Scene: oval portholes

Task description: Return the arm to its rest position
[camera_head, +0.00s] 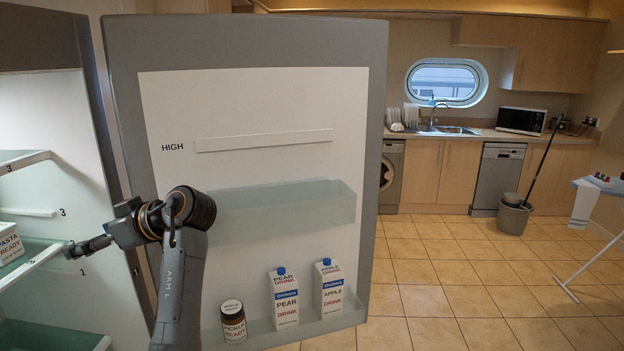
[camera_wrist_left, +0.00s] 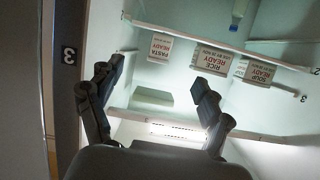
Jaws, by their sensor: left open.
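My left arm (camera_head: 178,285), marked ARM L, rises in front of the open fridge door and bends to the left. My left gripper (camera_head: 72,250) is at the front edge of a fridge shelf, close to the pasta box (camera_head: 9,243). In the left wrist view the left gripper (camera_wrist_left: 160,85) has its fingers spread, with nothing held between them. Beyond the fingers stand the pasta box (camera_wrist_left: 160,46), a rice box (camera_wrist_left: 211,63) and a soup box (camera_wrist_left: 256,71). My right gripper is not in view.
The open fridge door (camera_head: 250,110) is just behind my arm. A bucket (camera_head: 513,217) stands farther back.

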